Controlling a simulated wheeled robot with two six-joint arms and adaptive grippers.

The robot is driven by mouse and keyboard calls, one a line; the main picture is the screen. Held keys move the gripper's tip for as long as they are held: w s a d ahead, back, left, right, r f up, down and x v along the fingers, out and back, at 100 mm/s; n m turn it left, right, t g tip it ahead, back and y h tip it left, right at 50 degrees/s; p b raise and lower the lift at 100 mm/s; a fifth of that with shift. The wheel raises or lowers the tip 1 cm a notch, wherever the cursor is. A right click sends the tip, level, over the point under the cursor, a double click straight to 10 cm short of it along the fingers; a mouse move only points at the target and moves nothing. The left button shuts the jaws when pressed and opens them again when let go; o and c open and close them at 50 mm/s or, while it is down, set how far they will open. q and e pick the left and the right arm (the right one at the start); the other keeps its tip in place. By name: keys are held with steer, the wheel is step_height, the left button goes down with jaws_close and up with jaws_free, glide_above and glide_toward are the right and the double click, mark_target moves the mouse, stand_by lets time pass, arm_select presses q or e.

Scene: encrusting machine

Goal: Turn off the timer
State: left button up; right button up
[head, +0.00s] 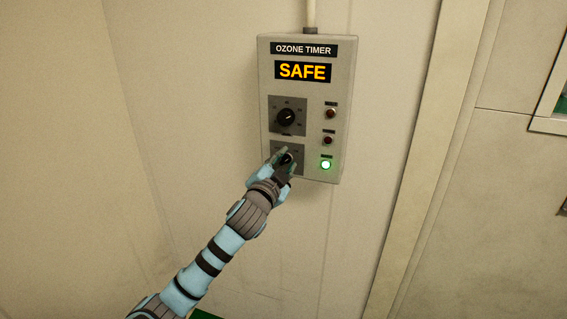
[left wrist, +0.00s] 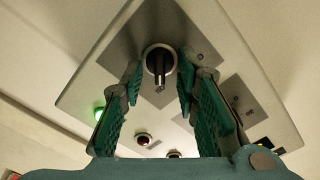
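The ozone timer box (head: 349,80) is a grey wall panel with a display (head: 303,71) reading "SAFE" in yellow. An upper round dial (head: 287,117) and a lower knob (head: 288,158) sit on its left side. My left gripper (head: 283,160) is at the lower knob and partly covers it in the head view. In the left wrist view, my left gripper (left wrist: 160,82) is open, with its green padded fingers on either side of the black knob (left wrist: 159,63). Gaps show between fingers and knob. My right gripper is not in view.
A green lamp (head: 325,165) is lit at the box's lower right, with two dark red lamps (head: 331,113) (head: 328,140) above it. A conduit (head: 311,14) runs up from the box. The wall around is bare, with a vertical trim (head: 412,160) to the right.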

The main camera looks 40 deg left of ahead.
arm_select(q)
jaws_close()
steer(key=shift+n, duration=0.4)
steer(key=n, duration=0.2)
steer(key=shift+a+n+p, duration=0.1)
steer(key=shift+n+p, duration=0.25)
steer(key=shift+n, duration=0.05)
steer(key=n, duration=0.4)
steer(key=shift+a, duration=0.1)
steer(key=n, duration=0.5)
steer(key=shift+a+f, duration=0.1)
steer(key=n+b, duration=0.1)
steer(key=n, duration=0.4)
steer(key=shift+s+a, duration=0.1)
steer(key=shift+n, duration=0.3)
